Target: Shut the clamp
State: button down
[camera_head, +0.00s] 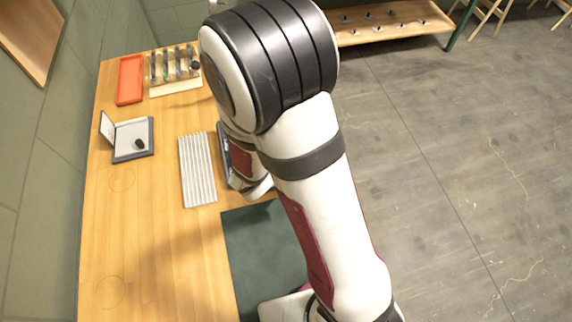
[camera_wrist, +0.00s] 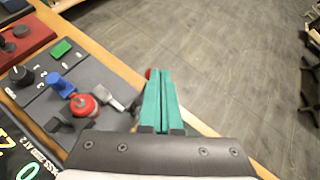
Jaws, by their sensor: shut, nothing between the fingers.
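In the wrist view, the two teal fingers of my gripper (camera_wrist: 160,76) are shut against each other with nothing between them. They extend over the edge of a dark grey panel (camera_wrist: 100,72). A small red tip (camera_wrist: 149,73) shows just left of the fingertips, and the fingers hide the rest of it. A grey metal piece (camera_wrist: 108,97) lies on the panel left of the fingers, next to a round red knob (camera_wrist: 84,104). I cannot tell which of these parts belong to the clamp, or how far it is open. In the head view my arm hides the gripper.
The panel also carries a blue knob (camera_wrist: 61,84), a green button (camera_wrist: 61,48) and a black dial (camera_wrist: 21,75). A display (camera_wrist: 22,155) is at lower left. In the head view, a ribbed white block (camera_head: 197,170) and an orange tray (camera_head: 130,80) sit on the wooden table (camera_head: 150,240).

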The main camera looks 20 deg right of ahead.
jog(key=shift+r, duration=0.8)
jog(key=shift+a, duration=0.1)
jog(key=v, duration=1.5)
jog(key=shift+s+a, duration=0.15)
jog(key=shift+a, duration=0.15)
jog(key=shift+r, duration=0.1)
